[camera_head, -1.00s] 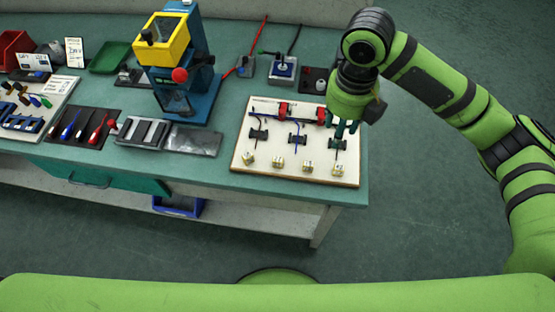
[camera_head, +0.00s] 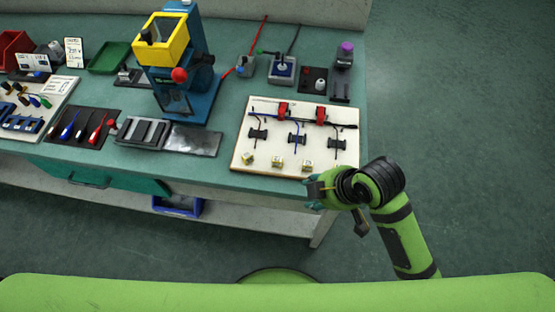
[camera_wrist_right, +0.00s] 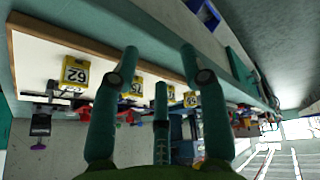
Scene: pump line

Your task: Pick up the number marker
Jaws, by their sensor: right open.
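Small yellow number markers stand along the front of the white board (camera_head: 255,118). In the head view I see a left one (camera_head: 248,159), a middle one (camera_head: 277,162) and another (camera_head: 307,166) just beyond my right gripper (camera_head: 313,191). The rightmost spot is hidden by my arm. In the right wrist view the nearest marker (camera_wrist_right: 75,73) reads 62, seemingly upside down. It lies left of the fingers, apart from them. Smaller markers (camera_wrist_right: 136,89) show behind the fingers. My right gripper (camera_wrist_right: 160,60) is open and empty at the table's front edge. My left gripper is not in view.
Black holders with cables (camera_head: 297,139) and red parts (camera_head: 320,114) are on the board behind the markers. A blue and yellow press (camera_head: 165,45) and a grey tray (camera_head: 193,139) stand left. Free floor lies right of the table.

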